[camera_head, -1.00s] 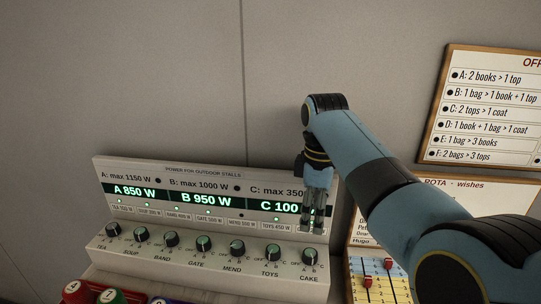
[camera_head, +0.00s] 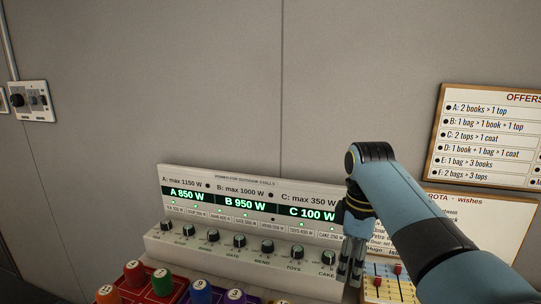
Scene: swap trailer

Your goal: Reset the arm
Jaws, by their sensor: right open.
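My right arm comes in from the lower right in the head view. Its gripper (camera_head: 350,262) points down, open and with nothing visible between its fingers. It hangs at the right end of the power panel (camera_head: 215,174), in front of the panel's edge near the CAKE knob (camera_head: 328,257). I cannot tell whether it touches the panel. The panel's displays read A 850 W, B 950 W and C 100 W. My left gripper is not in view.
Numbered coloured pieces (camera_head: 162,283) stand in front of the panel at lower left. A yellow and blue slider board (camera_head: 384,291) is just right of the gripper. An offers board (camera_head: 490,135) and a rota board (camera_head: 490,222) are on the right. A wall switch plate (camera_head: 31,101) is at upper left.

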